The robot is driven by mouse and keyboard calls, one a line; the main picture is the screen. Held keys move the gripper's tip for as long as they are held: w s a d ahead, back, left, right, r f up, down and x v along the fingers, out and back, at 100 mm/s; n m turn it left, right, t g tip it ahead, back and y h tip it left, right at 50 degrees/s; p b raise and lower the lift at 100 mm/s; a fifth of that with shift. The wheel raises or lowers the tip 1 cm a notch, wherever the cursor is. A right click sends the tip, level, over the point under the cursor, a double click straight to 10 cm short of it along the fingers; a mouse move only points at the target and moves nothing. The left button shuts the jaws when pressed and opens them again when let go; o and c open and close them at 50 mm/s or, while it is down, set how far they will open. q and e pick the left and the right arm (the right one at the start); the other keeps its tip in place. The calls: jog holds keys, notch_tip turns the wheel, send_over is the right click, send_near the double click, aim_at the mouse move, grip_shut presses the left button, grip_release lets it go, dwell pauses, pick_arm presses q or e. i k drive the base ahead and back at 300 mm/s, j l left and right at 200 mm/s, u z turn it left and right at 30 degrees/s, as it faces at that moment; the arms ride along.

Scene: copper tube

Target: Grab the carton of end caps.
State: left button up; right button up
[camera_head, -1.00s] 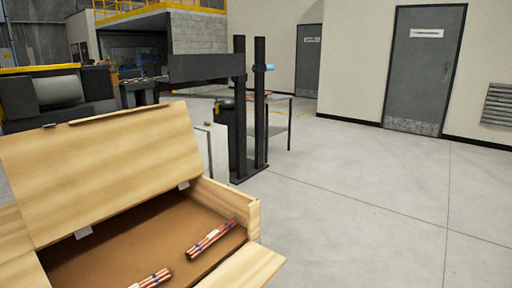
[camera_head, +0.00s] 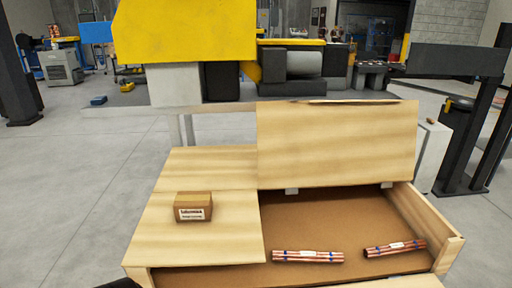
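A small brown carton (camera_head: 193,207) with a white printed label sits upright on the closed, left part of the wooden crate's top. Its label faces me, but the print is too small to read fully. The wooden crate (camera_head: 168,240) stands in front of me. Neither of my grippers can be made out. A small dark shape shows at the bottom edge, left of the crate, too little of it to identify.
The crate's right lid (camera_head: 335,145) stands raised. Two bundles of copper tubes, one in the middle (camera_head: 307,257) and one at the right (camera_head: 394,248), lie inside. Behind stands a machine with a yellow cover (camera_head: 185,32). Open floor (camera_head: 70,190) lies to the left.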

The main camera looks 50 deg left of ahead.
aim_at(197, 206)
jog(key=u, duration=2)
